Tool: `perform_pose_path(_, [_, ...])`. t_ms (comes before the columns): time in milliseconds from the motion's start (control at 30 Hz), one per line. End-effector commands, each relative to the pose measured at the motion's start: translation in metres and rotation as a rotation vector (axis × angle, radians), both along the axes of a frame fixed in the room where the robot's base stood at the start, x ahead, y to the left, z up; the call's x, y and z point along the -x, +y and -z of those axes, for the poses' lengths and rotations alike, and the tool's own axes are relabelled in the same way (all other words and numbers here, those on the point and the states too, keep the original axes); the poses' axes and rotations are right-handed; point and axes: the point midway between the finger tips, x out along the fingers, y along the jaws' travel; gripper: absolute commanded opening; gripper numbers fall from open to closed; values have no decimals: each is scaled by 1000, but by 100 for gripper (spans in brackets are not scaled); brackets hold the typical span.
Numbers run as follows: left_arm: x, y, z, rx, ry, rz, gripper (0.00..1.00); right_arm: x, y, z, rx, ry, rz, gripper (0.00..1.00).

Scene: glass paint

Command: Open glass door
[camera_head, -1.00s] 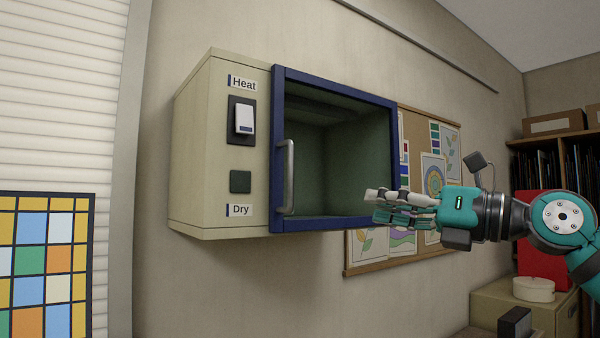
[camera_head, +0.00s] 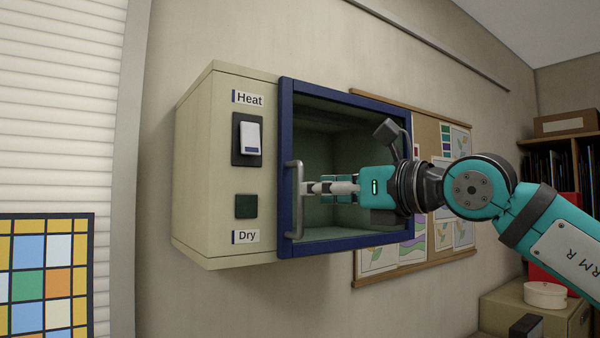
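The glass door (camera_head: 330,240) has a blue frame and sits closed on the front of a cream wall cabinet (camera_head: 212,160). The dark green inside shows through the glass. A grey vertical bar handle (camera_head: 295,218) is on the left side of the door frame. My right gripper (camera_head: 306,188) reaches in from the right across the door, with its pale fingertips at the middle of the handle. The fingers overlap in this view, so I cannot tell whether they are apart or closed on the bar. My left gripper is not in view.
The cabinet has a white Heat switch (camera_head: 250,138) and a dark green Dry button (camera_head: 246,206) left of the door. A cork board (camera_head: 428,130) with pictures hangs behind my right arm. A shelf (camera_head: 575,150) and a box (camera_head: 535,315) stand at the right.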

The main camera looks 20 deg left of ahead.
Motion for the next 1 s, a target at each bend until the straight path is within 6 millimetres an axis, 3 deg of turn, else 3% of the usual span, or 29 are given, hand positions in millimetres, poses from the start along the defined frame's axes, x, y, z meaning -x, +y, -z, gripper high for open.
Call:
perform_pose_path(33, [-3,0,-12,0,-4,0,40,-4,10,-5,2,3,-2,34])
perform_pose_path(300, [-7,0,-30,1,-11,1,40,-21,42,-2,0,2,0,34])
perform_pose_path(667, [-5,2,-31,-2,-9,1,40,-24,47,0,-1,0,0,34])
perform_pose_path(933, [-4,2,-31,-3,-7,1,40,-24,47,0,-1,0,0,3])
perform_pose_path(1000, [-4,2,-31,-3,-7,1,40,-24,47,0,-1,0,0,0])
